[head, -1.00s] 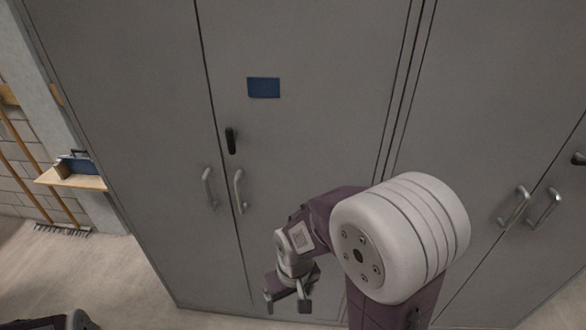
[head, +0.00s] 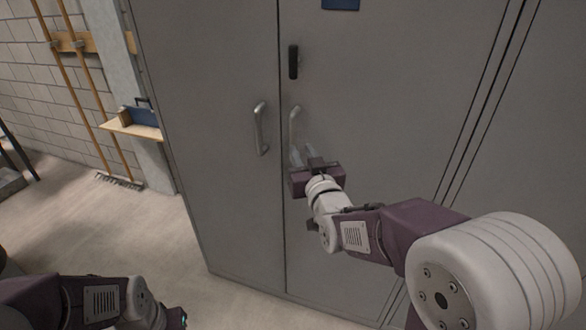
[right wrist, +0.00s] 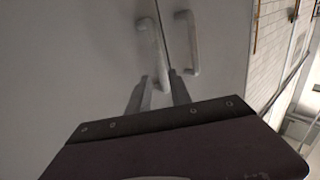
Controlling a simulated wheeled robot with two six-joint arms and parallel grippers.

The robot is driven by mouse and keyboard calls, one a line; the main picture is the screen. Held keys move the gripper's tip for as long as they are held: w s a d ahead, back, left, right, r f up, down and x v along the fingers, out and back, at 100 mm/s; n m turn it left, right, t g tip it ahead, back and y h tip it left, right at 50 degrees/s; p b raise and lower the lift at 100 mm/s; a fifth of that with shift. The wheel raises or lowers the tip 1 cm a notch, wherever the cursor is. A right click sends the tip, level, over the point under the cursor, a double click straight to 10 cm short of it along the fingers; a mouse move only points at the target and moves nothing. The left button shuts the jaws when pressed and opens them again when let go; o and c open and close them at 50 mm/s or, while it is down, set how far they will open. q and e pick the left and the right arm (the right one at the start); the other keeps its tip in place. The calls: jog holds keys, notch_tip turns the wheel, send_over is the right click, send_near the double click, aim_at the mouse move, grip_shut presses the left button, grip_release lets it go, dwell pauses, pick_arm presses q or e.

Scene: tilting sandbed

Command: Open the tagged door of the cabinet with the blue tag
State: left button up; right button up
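The grey cabinet (head: 390,110) has a blue tag (head: 341,3) on its right door, cut by the top edge of the head view. That door's upright handle (head: 294,122) sits near the seam, below a dark lock (head: 293,61). The door looks closed. My right gripper (head: 303,155) is open at the handle's lower end. In the right wrist view the handle (right wrist: 152,48) runs down to between or just beyond the fingertips (right wrist: 160,88); I cannot tell whether they touch it. My left gripper (head: 178,319) is at the bottom edge, its fingers out of view.
The left door's handle (head: 261,128) is close beside, across the seam. It also shows in the right wrist view (right wrist: 189,42).

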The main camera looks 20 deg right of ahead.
aim_at(294, 140)
jog(key=w, duration=0.6)
jog(key=w+f, duration=0.1)
jog(key=w, duration=0.2)
grip_shut()
dwell(1.4)
